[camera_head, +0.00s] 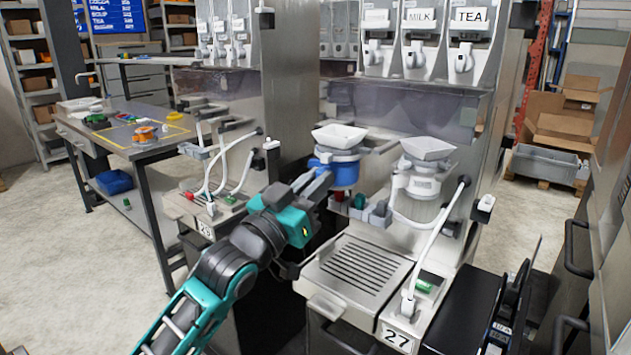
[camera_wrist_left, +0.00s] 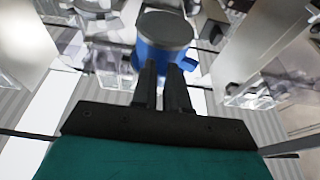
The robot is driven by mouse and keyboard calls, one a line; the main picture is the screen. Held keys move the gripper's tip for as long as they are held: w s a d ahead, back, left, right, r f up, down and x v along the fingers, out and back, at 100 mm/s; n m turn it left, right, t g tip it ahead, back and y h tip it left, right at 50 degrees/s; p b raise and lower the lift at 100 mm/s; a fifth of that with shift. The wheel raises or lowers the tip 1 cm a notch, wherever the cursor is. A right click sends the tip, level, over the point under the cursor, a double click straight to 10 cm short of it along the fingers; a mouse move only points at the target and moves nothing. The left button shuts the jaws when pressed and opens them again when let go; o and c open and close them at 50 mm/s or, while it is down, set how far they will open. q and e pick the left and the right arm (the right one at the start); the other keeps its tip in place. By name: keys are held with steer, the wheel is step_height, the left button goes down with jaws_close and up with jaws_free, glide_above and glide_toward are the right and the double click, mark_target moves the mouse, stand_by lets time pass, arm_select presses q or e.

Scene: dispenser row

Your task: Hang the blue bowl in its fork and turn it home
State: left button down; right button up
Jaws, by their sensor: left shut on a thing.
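The blue bowl (camera_head: 345,172) hangs under a white square hopper (camera_head: 340,136) on the left of the dispenser station. It looks upright, and I cannot tell how it sits in its fork. My left gripper (camera_head: 325,170) reaches it from the lower left and is shut on it. In the left wrist view the blue bowl (camera_wrist_left: 160,60) shows just beyond the two dark fingertips (camera_wrist_left: 163,70), which are close together at its side. The fork's arms are mostly hidden by the bowl and hopper. My right gripper is not in view.
A second white hopper and grinder (camera_head: 424,180) stands to the right, with a white curved lever (camera_head: 438,225) near it. A slotted drip tray (camera_head: 356,264) lies below. Small red and green items (camera_head: 360,205) sit just under the bowl. A workbench (camera_head: 125,130) is at the left.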

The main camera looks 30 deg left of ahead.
mark_target(340, 170)
arm_select(q)
steer(key=shift+w+r, duration=0.1)
steer(key=shift+w+d+p, duration=0.15)
steer(key=shift+w+p, duration=0.35)
steer(key=shift+w, duration=1.45)
steer(key=shift+w+d, duration=0.15)
steer(key=shift+w, duration=1.3)
steer(key=shift+w, duration=0.1)
steer(key=shift+w+d, duration=0.1)
steer(key=shift+w, duration=1.3)
